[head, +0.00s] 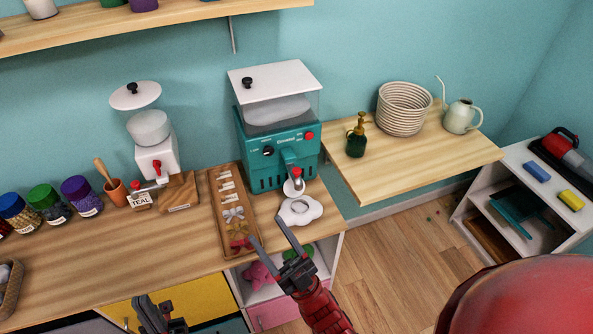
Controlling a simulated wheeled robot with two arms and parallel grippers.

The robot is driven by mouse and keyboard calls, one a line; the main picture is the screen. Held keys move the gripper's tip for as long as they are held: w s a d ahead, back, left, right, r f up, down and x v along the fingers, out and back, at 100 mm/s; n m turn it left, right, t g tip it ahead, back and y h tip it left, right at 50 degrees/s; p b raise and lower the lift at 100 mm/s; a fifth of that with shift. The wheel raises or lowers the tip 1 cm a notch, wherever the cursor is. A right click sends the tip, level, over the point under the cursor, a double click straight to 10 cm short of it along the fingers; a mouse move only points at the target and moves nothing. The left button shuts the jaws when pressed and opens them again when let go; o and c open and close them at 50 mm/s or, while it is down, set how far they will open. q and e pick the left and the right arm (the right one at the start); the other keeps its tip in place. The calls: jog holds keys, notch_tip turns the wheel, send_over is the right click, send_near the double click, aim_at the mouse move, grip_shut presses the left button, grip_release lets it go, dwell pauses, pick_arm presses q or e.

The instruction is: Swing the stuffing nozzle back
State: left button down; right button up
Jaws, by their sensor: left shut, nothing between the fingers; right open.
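The teal stuffing machine (262,160) stands on the wooden counter, with a clear hopper and white lid on top. Its stuffing nozzle (293,187) sticks out at the front right, with a white end and a small red knob. The nozzle end is above a white cloud-shaped piece (300,210) on the counter. My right gripper (266,232) is open and empty, in front of the counter edge and below the nozzle, apart from it. My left gripper (158,310) is shut and empty at the bottom, partly cut off by the frame.
A wooden tray (215,195) with small parts lies left of the machine. A white dispenser (155,155), cup and jars stand further left. A wall shelf (180,12) hangs above. A side table (400,165) to the right holds a green bottle, basket and watering can.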

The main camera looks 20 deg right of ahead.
jog(key=w+a+f+g+h, duration=0.1)
jog(key=w+a+f+g, duration=0.4)
jog(key=a+f, duration=0.15)
jog(key=m+g+h+b, duration=0.2)
jog(key=m+h+b, duration=0.2)
jog(key=m+h, duration=1.45)
send_near(297, 169)
jog(key=w+n+h, duration=0.1)
jog(key=w, duration=0.2)
jog(key=w+d+n+h+b, duration=0.1)
jog(key=w, duration=0.1)
jog(key=w+n+h, duration=0.1)
jog(key=w, duration=0.2)
jog(key=shift+w+d+f+n+h+b, duration=0.2)
jog(key=shift+w+f+n+h+b, duration=0.1)
jog(key=shift+w+f, duration=0.1)
jog(key=shift+w+d, duration=0.1)
jog(key=shift+w, duration=0.4)
